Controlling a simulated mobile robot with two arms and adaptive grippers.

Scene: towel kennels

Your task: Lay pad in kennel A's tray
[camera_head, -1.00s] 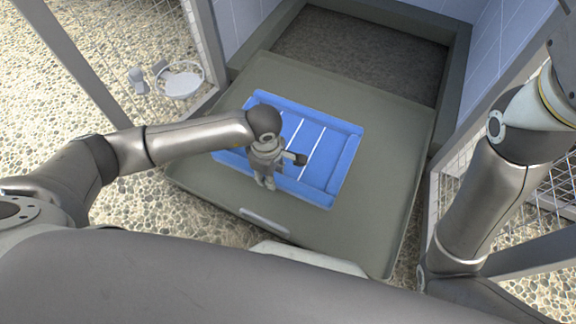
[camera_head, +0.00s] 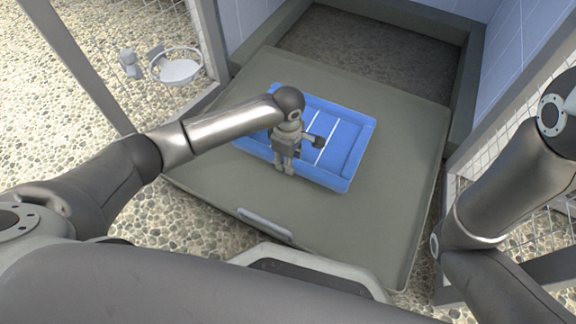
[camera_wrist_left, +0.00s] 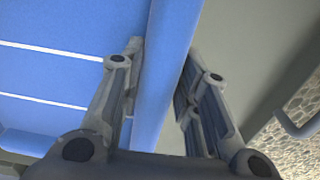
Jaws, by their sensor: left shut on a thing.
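The pad (camera_head: 345,150) is blue with white stripes and a raised rim. In the head view it lies flat over the grey-green pull-out tray (camera_head: 400,210); I cannot tell whether it rests on the tray or hangs just above it. My left gripper (camera_head: 285,168) points down at the pad's near edge and is shut on it. In the left wrist view the gripper (camera_wrist_left: 163,78) has the pad's blue rim (camera_wrist_left: 170,50) between its fingers, and the arm hides part of the pad in the head view. My right gripper is out of view.
The tray has a handle (camera_head: 264,225) on its front edge. The dark kennel floor (camera_head: 375,55) lies behind it between tiled walls. A white bowl in a ring holder (camera_head: 177,68) is at the left. Bare tray surface surrounds the pad.

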